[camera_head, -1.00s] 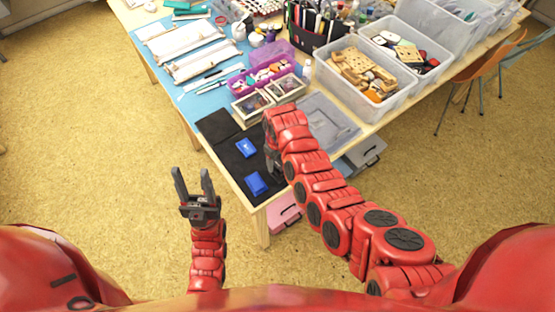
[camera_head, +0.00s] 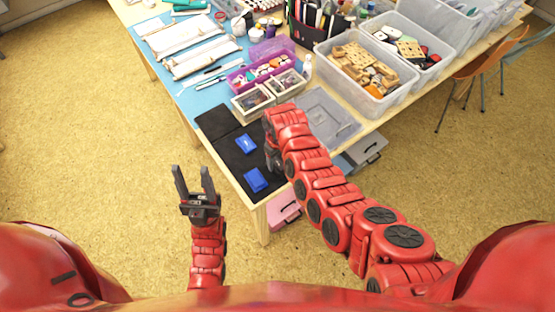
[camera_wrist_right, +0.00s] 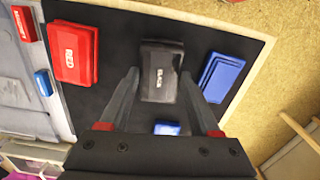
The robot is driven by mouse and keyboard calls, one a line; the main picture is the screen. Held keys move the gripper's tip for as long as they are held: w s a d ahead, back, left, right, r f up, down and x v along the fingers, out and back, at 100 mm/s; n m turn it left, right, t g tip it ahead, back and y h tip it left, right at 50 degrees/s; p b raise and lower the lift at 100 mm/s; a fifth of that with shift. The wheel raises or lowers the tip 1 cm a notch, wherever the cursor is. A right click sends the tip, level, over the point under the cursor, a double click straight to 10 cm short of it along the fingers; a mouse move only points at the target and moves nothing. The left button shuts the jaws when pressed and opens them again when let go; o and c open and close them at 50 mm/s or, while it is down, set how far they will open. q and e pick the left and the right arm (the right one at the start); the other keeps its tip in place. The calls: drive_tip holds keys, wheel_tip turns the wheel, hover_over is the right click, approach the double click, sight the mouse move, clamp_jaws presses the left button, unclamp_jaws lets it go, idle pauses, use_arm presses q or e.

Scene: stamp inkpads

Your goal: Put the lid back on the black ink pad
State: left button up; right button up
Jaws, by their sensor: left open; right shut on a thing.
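In the right wrist view, a black lid (camera_wrist_right: 163,65) with the word BLACK on top sits between the fingers of my right gripper (camera_wrist_right: 158,78), which is shut on it over the black mat (camera_wrist_right: 105,92). I cannot tell if the black pad's base is under it. In the head view the right gripper (camera_head: 272,160) is at the mat's right side, and my arm hides the lid. My left gripper (camera_head: 194,182) is open and empty, in front of the table's left edge and away from the mat.
A red pad (camera_wrist_right: 73,52) marked RED lies left of the lid. A blue pad (camera_wrist_right: 222,76) lies right, and another blue piece (camera_wrist_right: 168,128) is partly hidden by my gripper. Small clear boxes (camera_head: 253,100) stand behind the mat. The mat's left part (camera_head: 218,122) is clear.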

drive_tip(key=shift+f+b, duration=0.4)
drive_tip(key=shift+f, duration=0.15)
idle(1.6)
drive_tip(key=o, duration=1.4)
drive_tip(key=shift+r, duration=0.15)
drive_tip(key=shift+r+p, duration=2.45)
drive_tip(key=shift+r, duration=0.95)
clamp_jaws()
drive_tip(key=shift+f, duration=0.2)
